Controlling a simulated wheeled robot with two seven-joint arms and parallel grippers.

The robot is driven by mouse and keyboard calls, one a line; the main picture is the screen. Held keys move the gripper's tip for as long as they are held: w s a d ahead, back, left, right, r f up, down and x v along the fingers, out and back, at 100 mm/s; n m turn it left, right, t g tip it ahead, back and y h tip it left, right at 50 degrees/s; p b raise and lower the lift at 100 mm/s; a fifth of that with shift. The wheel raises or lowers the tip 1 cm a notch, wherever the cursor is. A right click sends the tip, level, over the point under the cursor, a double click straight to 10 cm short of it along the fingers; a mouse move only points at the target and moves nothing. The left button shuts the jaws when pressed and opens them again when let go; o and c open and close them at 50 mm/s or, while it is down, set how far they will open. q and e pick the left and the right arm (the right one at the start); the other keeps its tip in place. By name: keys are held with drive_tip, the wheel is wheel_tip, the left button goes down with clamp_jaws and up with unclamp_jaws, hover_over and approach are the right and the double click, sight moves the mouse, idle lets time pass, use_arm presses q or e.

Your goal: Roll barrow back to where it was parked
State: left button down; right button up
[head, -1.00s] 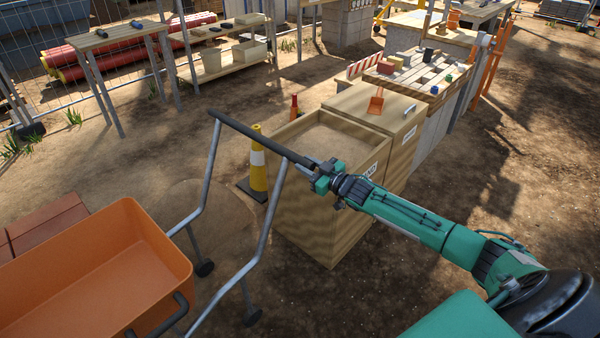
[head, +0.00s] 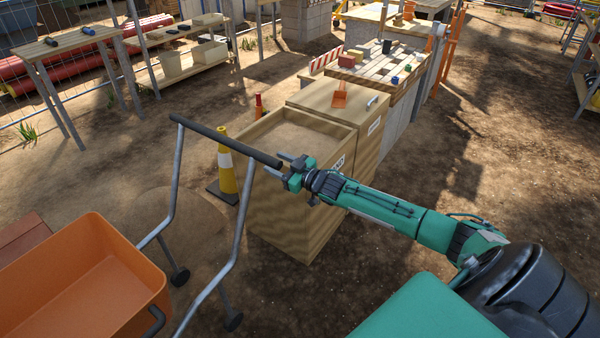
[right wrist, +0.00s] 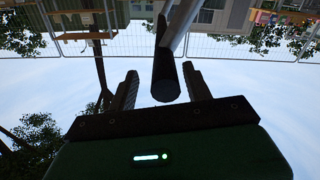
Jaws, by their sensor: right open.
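The barrow has an orange tray (head: 95,285) at the lower left of the head view. Grey tube handles (head: 215,278) rise from it to a dark crossbar (head: 225,139). The barrow stands on its legs on bare dirt. My right gripper (head: 284,165) is open at the crossbar's right end. The barrow's front is cut off by the frame. My left gripper is not in view.
A wooden sand bin (head: 285,200) stands just beyond the crossbar, with a yellow-and-white cone (head: 227,170) beside it. A lidded wooden box (head: 350,120) and a slatted worktop (head: 385,65) follow behind. Reddish-brown blocks (head: 22,235) lie by the tray. Open dirt lies at the right.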

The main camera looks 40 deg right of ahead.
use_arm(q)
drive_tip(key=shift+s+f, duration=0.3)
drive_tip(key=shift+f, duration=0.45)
use_arm(e)
drive_tip(key=v, duration=1.2)
drive_tip(key=shift+s+d, duration=0.2)
drive_tip(key=shift+s, duration=0.15)
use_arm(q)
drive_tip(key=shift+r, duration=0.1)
use_arm(e)
drive_tip(key=shift+r, duration=0.15)
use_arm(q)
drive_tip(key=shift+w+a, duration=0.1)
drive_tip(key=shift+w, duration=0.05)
